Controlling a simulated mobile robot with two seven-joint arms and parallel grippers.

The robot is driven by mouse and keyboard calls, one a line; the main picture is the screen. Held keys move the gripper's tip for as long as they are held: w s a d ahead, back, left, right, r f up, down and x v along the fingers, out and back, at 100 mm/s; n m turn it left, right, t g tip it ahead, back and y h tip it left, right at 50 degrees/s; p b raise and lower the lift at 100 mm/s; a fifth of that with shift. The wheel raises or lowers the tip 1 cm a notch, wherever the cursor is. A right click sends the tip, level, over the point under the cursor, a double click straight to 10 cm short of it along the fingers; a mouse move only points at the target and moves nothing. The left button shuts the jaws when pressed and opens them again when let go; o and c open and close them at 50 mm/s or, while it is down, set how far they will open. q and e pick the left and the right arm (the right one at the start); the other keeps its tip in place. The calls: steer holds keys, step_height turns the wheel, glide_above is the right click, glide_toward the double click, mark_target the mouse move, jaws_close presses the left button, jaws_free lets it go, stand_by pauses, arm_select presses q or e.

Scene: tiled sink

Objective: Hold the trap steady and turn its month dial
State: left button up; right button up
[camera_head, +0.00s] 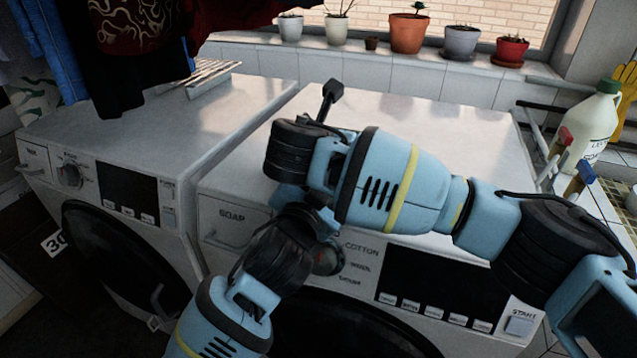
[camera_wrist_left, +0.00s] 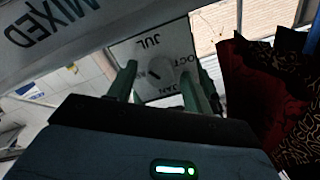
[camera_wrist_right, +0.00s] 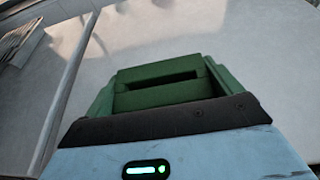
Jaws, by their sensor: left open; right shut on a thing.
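In the left wrist view the trap (camera_wrist_left: 136,50) shows a pale square face with the letters JUL, OCT and JAN around a month dial (camera_wrist_left: 158,72) with a dark pointer. My left gripper (camera_wrist_left: 160,70) is open, its green fingers on either side of the dial; whether they touch it I cannot tell. In the right wrist view my right gripper (camera_wrist_right: 160,76) is shut on the trap's green body (camera_wrist_right: 165,95), which has a dark slot along its top. In the head view the trap and both sets of fingertips are hidden behind my arms.
Two white washing machines stand side by side, one with a soap drawer (camera_head: 232,217). Dark clothes (camera_head: 130,50) hang at upper left. Potted plants (camera_head: 408,33) line the sill. A soap bottle (camera_head: 592,125) stands at right. The machine tops are mostly bare.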

arm_select(q)
steer(key=v, duration=1.2)
steer(key=w+d+n, duration=0.1)
steer(key=w+n, duration=0.1)
steer(key=w, duration=0.1)
steer(key=w+d+n, duration=0.1)
steer(key=w+n, duration=0.1)
steer(key=w, duration=0.2)
steer(key=w+d+n, duration=0.1)
steer(key=w+n, duration=0.1)
steer(key=w, duration=0.2)
steer(key=shift+w+d, duration=0.1)
stand_by(0.8)
steer(key=shift+c, duration=0.4)
steer(key=c, duration=0.9)
